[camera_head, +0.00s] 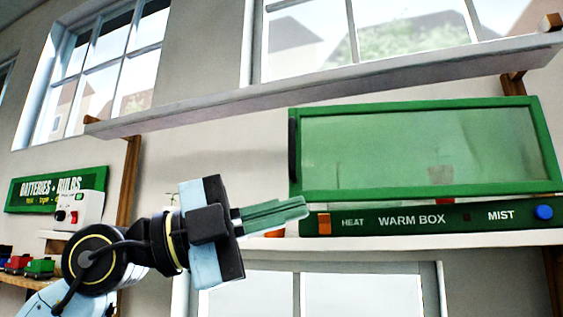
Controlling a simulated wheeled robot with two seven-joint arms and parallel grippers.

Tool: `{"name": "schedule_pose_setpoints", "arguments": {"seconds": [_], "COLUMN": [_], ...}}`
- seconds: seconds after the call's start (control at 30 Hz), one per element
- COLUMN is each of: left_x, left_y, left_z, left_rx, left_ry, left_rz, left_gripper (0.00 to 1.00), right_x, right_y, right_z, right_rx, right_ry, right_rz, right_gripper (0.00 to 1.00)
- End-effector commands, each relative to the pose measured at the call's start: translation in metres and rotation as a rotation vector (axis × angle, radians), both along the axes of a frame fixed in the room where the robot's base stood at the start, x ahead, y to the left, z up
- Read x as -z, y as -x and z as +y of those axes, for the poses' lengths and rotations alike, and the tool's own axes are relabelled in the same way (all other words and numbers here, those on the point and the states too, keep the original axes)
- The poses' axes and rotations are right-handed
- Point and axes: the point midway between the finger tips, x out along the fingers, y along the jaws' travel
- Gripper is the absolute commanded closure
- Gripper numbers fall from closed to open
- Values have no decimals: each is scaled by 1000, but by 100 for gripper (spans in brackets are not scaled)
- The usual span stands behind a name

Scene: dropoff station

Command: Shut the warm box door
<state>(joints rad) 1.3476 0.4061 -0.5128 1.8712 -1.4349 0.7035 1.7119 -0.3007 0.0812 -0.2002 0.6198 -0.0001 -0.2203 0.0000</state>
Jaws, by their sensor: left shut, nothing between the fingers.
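The warm box has a green front panel (375,223) marked HEAT, WARM BOX and MIST. Above the panel is its glass door (370,150) in a green frame, with a dark upright handle (293,150) on the left edge. The door lies across the box front and looks nearly flush; I cannot tell whether a small gap is left. A pot and plants show dimly through the glass. My left gripper (305,207) is shut and empty, its green fingers pointing right by the door's lower left corner. I cannot tell whether they touch it. My right gripper is out of view.
The box stands on a white shelf (400,243), under a higher long shelf (330,88). An orange pot (275,233) is partly behind my left gripper. At the left are a batteries and bulbs sign (30,190), a white device (88,208) and small toy-like vehicles (40,267).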

Motion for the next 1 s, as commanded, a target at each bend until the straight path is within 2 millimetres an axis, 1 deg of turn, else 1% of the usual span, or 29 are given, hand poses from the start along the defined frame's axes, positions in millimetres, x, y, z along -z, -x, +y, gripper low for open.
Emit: {"name": "schedule_pose_setpoints", "arguments": {"seconds": [0.03,0.13,0.2,0.3,0.43,0.53,0.67,0.77,1.0], "left_x": [-17,-39,-57,-82,-107,-117,-122,-123,-124], "left_y": [10,18,23,29,37,41,38,28,-10], "left_z": [-1,3,11,29,50,60,60,52,19], "left_rx": [-54,-197,-316,-484,-648,-718,-748,-746,-743], "left_ry": [-91,-241,-308,-352,-354,-344,-339,-339,-341], "left_rz": [-38,-58,-59,-49,-24,-10,-1,0,1], "left_gripper": [100,100,100,100,100,100,100,100,100], "right_x": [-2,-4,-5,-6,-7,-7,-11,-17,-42], "right_y": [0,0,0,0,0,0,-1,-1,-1], "right_z": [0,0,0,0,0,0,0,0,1], "right_rx": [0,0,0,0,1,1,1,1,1], "right_ry": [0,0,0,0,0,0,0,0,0], "right_rz": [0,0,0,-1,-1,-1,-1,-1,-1], "right_gripper": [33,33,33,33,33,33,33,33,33]}}
